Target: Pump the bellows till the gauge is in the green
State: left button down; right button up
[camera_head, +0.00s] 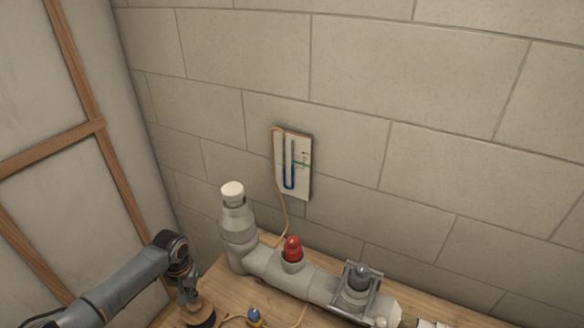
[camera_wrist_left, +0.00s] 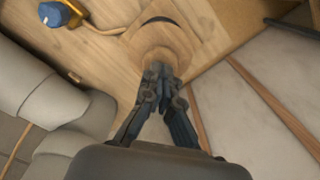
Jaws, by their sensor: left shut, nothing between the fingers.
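The gauge (camera_head: 303,178) is a white board on the wall with a blue U-shaped tube. A small green mark shows on its right side, but the exact liquid level is too small to read. The bellows (camera_head: 203,309) is a tan wooden round piece with a dark base at the bottom of the head view. In the left wrist view the wooden bellows top (camera_wrist_left: 160,42) lies just beyond the fingertips. My left gripper (camera_head: 190,293) is shut and empty, pointing down at the bellows top; it also shows in the left wrist view (camera_wrist_left: 157,72). I cannot tell whether they touch.
A grey pipe (camera_head: 320,285) runs along the wooden bench, with a white-capped riser (camera_head: 237,225), a red plug (camera_head: 292,249) and a clamped cap (camera_head: 358,280). A blue valve (camera_head: 254,316) sits on the hose beside the bellows. A wood-framed panel (camera_head: 60,140) stands left.

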pick_arm(q)
jog(key=shift+f+b, duration=1)
jog(key=shift+f, duration=0.75)
notch_tip(320, 180, up, 2)
jog(key=p, duration=0.2)
jog(key=shift+r+p, duration=0.15)
jog(key=shift+p, duration=0.2)
jog(key=shift+r+p, duration=0.35)
jog(key=shift+r, duration=0.35)
jog(key=shift+f+b, duration=1.3)
jog(key=shift+f, duration=0.55)
jog(key=shift+r+p, duration=1.05)
jog(key=shift+p, duration=0.15)
jog(key=shift+r, duration=0.75)
